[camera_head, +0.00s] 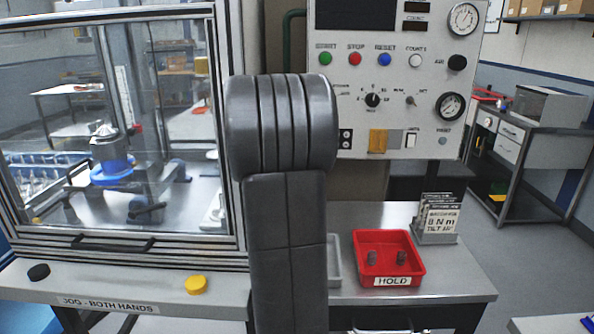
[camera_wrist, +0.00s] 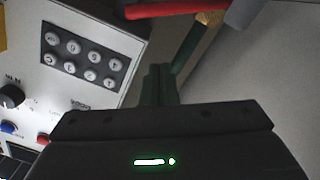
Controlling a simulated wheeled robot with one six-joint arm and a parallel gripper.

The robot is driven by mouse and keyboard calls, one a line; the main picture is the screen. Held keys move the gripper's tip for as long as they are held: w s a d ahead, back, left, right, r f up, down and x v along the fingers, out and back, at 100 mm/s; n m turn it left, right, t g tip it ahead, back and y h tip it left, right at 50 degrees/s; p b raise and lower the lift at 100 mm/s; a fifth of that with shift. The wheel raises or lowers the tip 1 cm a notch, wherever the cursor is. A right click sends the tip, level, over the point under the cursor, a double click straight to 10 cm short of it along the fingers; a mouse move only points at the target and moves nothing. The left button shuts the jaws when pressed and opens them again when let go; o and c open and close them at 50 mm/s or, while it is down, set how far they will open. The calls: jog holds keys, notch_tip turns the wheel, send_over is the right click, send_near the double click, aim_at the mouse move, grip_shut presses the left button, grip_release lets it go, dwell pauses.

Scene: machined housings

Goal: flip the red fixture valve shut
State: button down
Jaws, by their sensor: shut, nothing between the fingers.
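The red valve handle (camera_wrist: 175,9) shows as a bar along the top edge of the wrist view, partly cut off. It lies beside a brass fitting (camera_wrist: 209,18) at the end of a green pipe (camera_wrist: 188,50). My gripper (camera_wrist: 160,70) is shut and empty. In the picture its fingertips are below the red handle with a gap between, and they overlap the side of the green pipe. I cannot tell the depth between them. In the head view my arm hides the gripper and the valve; a bit of green pipe (camera_head: 288,30) shows.
A control panel (camera_head: 400,85) with buttons and gauges stands behind my arm; its keypad (camera_wrist: 82,55) is left of the fingers. A glass-fronted cabinet (camera_head: 237,120) is at left. A red HOLD tray (camera_head: 418,268) with two parts and a card stand (camera_head: 436,238) are on the bench.

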jog(key=shift+w+d+f, duration=0.25)
jog(key=shift+d+f, duration=0.3)
jog(key=shift+f, duration=0.3)
jog(key=shift+w+d+f, duration=0.25)
jog(key=shift+d+f, duration=0.25)
jog(key=shift+f, duration=0.35)
jog(key=shift+f+b, duration=0.1)
jog(key=shift+b, duration=0.3)
jog(key=shift+d+f+m+b, duration=0.15)
jog(key=shift+m+b, duration=0.15)
jog(key=shift+b, duration=0.25)
jog(key=shift+d+f+b, duration=0.1)
jog(key=shift+b, duration=0.35)
jog(key=f+m+b, duration=0.1)
jog(key=b, duration=0.2)
jog(key=d+f+m+b, duration=0.1)
jog(key=m+b, duration=0.1)
jog(key=b, duration=0.1)
jog(key=f+m+b, duration=0.1)
jog(key=b, duration=0.2)
jog(key=shift+d, duration=0.35)
jog(key=shift+f, duration=0.15)
